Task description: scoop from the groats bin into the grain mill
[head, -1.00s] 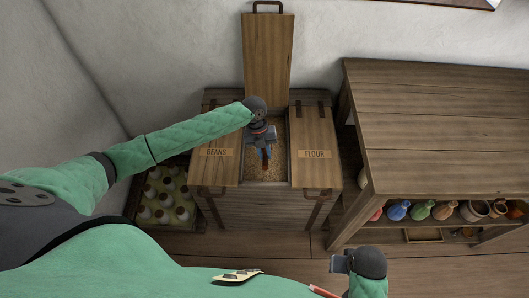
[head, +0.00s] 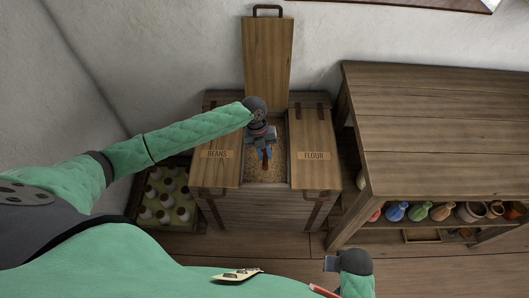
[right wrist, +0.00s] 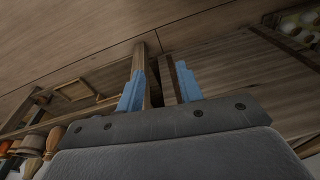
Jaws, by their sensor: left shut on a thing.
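The groats bin (head: 280,176) is the open middle compartment of a wooden chest, its lid (head: 266,65) raised against the wall. Light brown grain (head: 278,132) lies inside. My left gripper (head: 264,147) reaches down into this compartment and is shut on a scoop, of which a brown part (head: 265,157) shows below the fingers. The rest of the scoop is hidden. My right gripper (head: 332,264) is low in front of the chest. In the right wrist view its blue fingers (right wrist: 160,75) stand apart with nothing between them. I see no grain mill.
Closed lids marked BEANS (head: 217,168) and FLOUR (head: 313,170) flank the opening. A wooden table (head: 440,115) stands at the right, with coloured jars (head: 420,211) on its lower shelf. A crate of bottles (head: 146,222) is on the floor at the left.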

